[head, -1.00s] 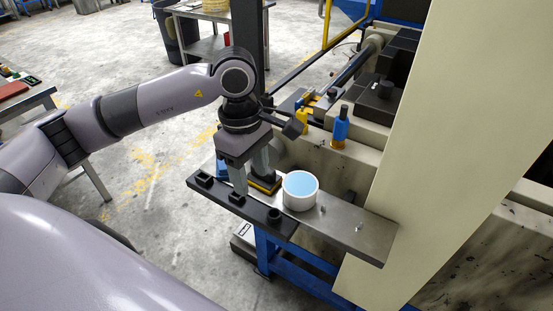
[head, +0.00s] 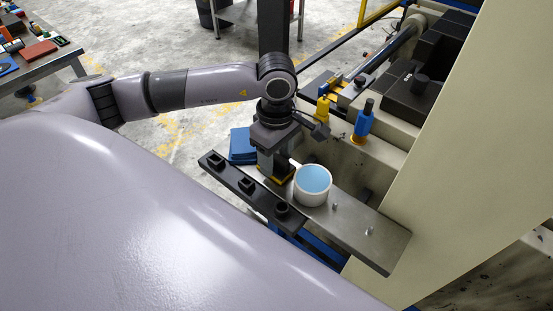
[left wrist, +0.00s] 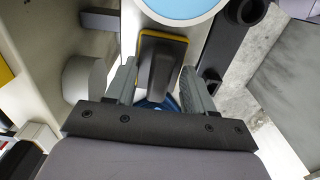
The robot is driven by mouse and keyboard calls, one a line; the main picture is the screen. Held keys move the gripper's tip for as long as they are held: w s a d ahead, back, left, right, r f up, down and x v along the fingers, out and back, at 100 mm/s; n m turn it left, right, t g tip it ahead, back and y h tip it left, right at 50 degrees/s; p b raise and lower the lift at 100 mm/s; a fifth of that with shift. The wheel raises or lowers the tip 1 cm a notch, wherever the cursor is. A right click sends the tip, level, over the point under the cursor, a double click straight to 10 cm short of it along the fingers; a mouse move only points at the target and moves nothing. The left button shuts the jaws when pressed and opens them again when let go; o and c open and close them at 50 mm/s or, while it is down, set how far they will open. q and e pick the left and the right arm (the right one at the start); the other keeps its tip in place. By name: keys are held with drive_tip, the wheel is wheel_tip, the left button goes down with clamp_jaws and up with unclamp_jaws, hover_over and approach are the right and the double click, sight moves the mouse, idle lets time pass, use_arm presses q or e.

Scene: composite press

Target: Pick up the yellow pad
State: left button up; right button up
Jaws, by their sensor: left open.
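The yellow pad (head: 288,179), a dark block with a yellow edge at its base, sits on the grey metal shelf (head: 345,222). In the head view my left gripper (head: 274,166) covers most of it. In the left wrist view the pad (left wrist: 160,62) shows its dark top and yellow rim. It lies between the two fingers of my open left gripper (left wrist: 163,88), one finger on each side. I cannot tell whether the fingers touch it. My right gripper is not in view.
A white cup with a blue inside (head: 313,186) stands close to the right of the pad. A blue pad (head: 242,146) lies behind left. A black strip with sockets (head: 245,187) runs along the shelf's front edge. The pale press wall (head: 455,130) rises at right.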

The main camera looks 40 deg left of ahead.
sight(276, 156)
use_arm(q)
clamp_jaws()
wheel_tip(276, 156, up, 20)
idle(0.8)
drive_tip(key=c, duration=0.9)
unclamp_jaws()
drive_tip(key=o, duration=0.3)
clamp_jaws()
